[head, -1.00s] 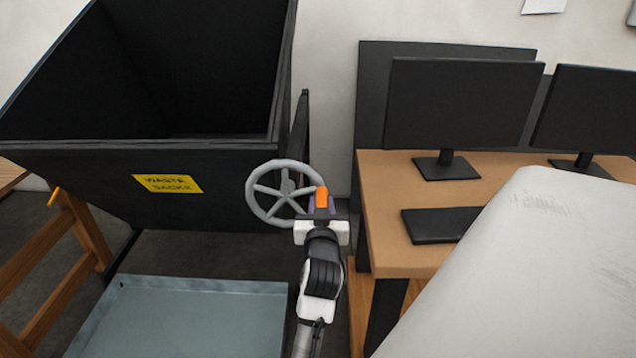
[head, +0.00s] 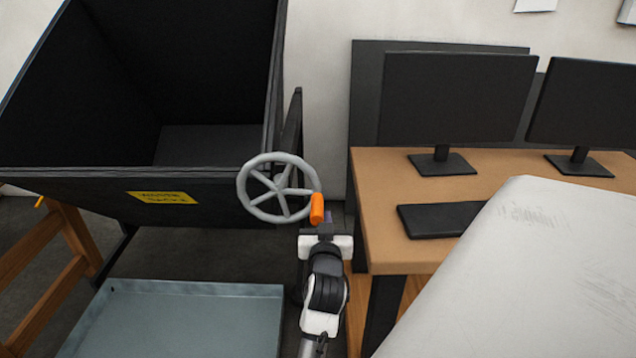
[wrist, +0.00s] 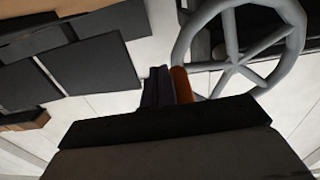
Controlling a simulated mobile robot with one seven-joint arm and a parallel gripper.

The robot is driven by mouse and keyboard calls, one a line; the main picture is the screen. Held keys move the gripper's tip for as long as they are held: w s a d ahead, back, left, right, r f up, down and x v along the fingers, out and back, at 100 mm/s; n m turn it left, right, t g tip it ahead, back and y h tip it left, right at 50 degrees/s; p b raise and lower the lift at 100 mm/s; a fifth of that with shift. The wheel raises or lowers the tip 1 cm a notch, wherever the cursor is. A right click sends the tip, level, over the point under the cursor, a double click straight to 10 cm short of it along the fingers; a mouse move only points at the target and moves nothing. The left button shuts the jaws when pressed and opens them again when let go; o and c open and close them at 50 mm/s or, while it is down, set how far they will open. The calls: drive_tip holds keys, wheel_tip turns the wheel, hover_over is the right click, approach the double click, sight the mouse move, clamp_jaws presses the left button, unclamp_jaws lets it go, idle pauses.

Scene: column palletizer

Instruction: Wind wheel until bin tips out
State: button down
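The grey spoked wheel (head: 264,160) stands at the right side of the black bin (head: 90,190), which carries a yellow label (head: 163,198). The bin is tilted forward, with its inner floor showing. The wheel's orange handle (head: 317,208) is at its lower right in the head view. My gripper (head: 328,217) is at the handle, on its right in this view. In the wrist view, the dark purple fingers (wrist: 159,86) are close together beside the orange handle (wrist: 183,86), with the wheel (wrist: 238,68) to the right. Contact with the handle is hard to judge.
A blue-grey tray (head: 180,325) lies on the floor below the bin. A wooden desk (head: 390,180) with two monitors and a keyboard (head: 438,219) stands right of my arm. A large pale surface (head: 530,270) fills the lower right. A wooden frame (head: 55,270) is at left.

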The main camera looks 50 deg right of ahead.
wheel_tip(320, 180, down, 7)
drive_tip(key=w+a+b, duration=0.2)
drive_tip(key=b, duration=0.3)
drive_tip(key=shift+w+f, duration=0.15)
drive_tip(key=c, duration=1)
unclamp_jaws()
idle(0.4)
drive_tip(key=v, duration=1.2)
drive_tip(key=shift+d, duration=0.15)
